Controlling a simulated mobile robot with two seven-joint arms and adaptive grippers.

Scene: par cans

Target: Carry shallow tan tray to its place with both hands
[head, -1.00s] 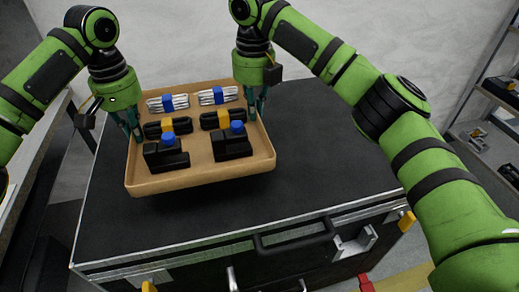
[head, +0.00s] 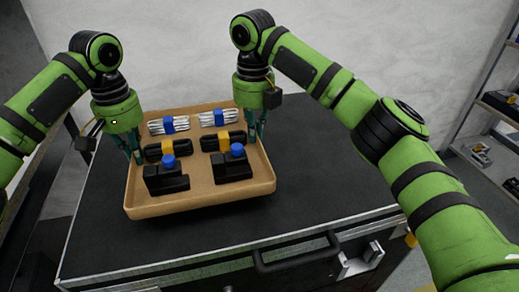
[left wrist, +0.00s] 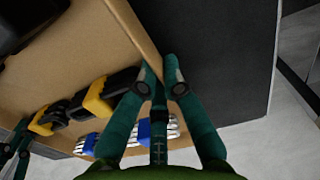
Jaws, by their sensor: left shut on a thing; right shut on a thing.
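The shallow tan tray (head: 200,208) is over the black case lid, with a dark shadow under its front edge. I cannot tell how large the gap is. It looks about level. My left gripper (head: 137,157) is shut on its left rim. My right gripper (head: 258,137) is shut on its right rim. In the left wrist view the left fingers (left wrist: 159,78) pinch the tray wall (left wrist: 135,28). The tray holds two white cable bundles (head: 169,125) with blue ties, two black cable bundles (head: 167,150) with yellow ties, and two black clamps (head: 167,180) with blue knobs.
The large black case (head: 330,190) has metal edges and a front handle (head: 297,253). Its lid is bare to the right of the tray. Shelves with items (head: 480,153) stand at the right. A pale wall (head: 180,40) is behind.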

